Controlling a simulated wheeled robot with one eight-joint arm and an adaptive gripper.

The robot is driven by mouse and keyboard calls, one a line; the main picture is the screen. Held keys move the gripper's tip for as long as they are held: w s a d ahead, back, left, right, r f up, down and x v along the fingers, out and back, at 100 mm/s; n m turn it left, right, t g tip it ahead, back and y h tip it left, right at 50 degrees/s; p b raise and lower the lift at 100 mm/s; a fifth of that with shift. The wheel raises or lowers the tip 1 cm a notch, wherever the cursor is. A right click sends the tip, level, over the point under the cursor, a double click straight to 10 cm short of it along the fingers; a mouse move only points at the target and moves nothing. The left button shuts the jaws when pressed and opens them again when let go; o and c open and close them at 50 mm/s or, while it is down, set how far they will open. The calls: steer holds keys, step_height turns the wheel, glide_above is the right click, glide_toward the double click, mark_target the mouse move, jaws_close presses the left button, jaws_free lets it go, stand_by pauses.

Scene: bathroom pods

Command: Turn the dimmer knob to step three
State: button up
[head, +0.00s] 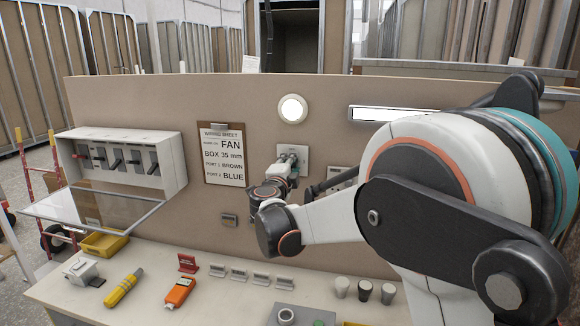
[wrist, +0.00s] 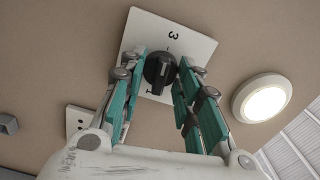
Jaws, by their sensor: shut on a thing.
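The dimmer knob (wrist: 160,72) is black and sits on a white square wall plate (wrist: 190,32), which also shows in the head view (head: 303,150). A printed "3" shows near the plate's upper edge in the wrist view, and another mark is partly visible below the knob. My gripper (wrist: 161,70) has its teal fingers on either side of the knob and is shut on it. In the head view my gripper (head: 288,161) reaches the plate and hides the knob. The knob's exact pointing direction is hard to read.
A lit round lamp (head: 293,109) is above the plate. A wiring sheet (head: 223,153) and an open switch box (head: 122,158) are to the left.

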steer(key=o, duration=1.1)
steer(key=shift+c, duration=0.2)
steer(key=shift+s, duration=0.1)
steer(key=v, duration=1.1)
steer(key=shift+s+a, duration=0.2)
steer(key=shift+s, duration=0.15)
